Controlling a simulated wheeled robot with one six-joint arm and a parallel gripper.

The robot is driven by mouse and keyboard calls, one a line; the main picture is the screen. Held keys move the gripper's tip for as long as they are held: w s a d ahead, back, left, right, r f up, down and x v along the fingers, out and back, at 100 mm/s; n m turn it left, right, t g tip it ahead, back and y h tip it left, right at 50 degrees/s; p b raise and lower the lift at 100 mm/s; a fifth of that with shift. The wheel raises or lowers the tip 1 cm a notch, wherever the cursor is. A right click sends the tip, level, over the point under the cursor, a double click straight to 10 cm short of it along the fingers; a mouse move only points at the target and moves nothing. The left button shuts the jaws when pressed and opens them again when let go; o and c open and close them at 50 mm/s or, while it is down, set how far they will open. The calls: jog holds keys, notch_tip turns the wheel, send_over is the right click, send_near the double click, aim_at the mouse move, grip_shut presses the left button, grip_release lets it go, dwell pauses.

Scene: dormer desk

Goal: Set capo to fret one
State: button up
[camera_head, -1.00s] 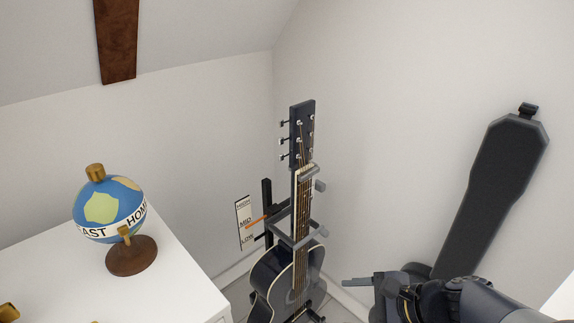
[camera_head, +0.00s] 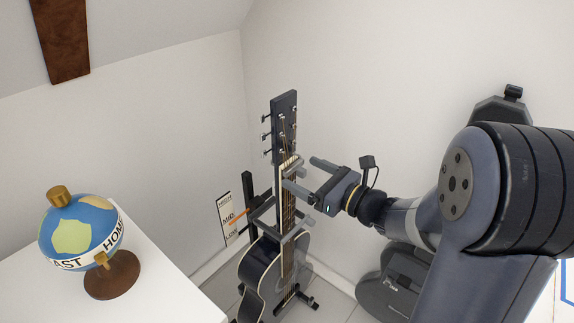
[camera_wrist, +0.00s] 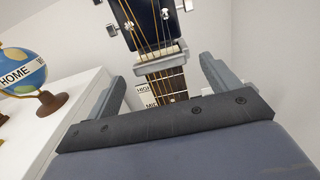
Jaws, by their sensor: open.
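The dark guitar (camera_head: 262,275) stands upright with its headstock (camera_head: 284,120) at the top. The capo (camera_head: 293,167), a grey bar, lies across the strings near the top of the neck, just below the headstock. It also shows in the wrist view (camera_wrist: 160,62), between my two fingers. My gripper (camera_head: 305,176) is open beside the upper neck on its right, fingers pointing at it. In the wrist view my gripper (camera_wrist: 163,72) has one finger on each side of the neck, with nothing held. I cannot tell whether a finger touches the capo.
A grey stand holder (camera_head: 290,241) crosses the neck lower down. A card with HIGH, MID and LOW marks (camera_head: 225,218) stands behind left. A globe (camera_head: 82,233) sits on the white desk (camera_head: 165,285) at left. A dark case (camera_head: 500,109) leans at right, partly behind my arm.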

aim_at(296, 169)
jog(key=x, duration=0.5)
jog(key=shift+w+a, duration=0.15)
jog(key=shift+a, duration=0.1)
jog(key=shift+c, duration=0.3)
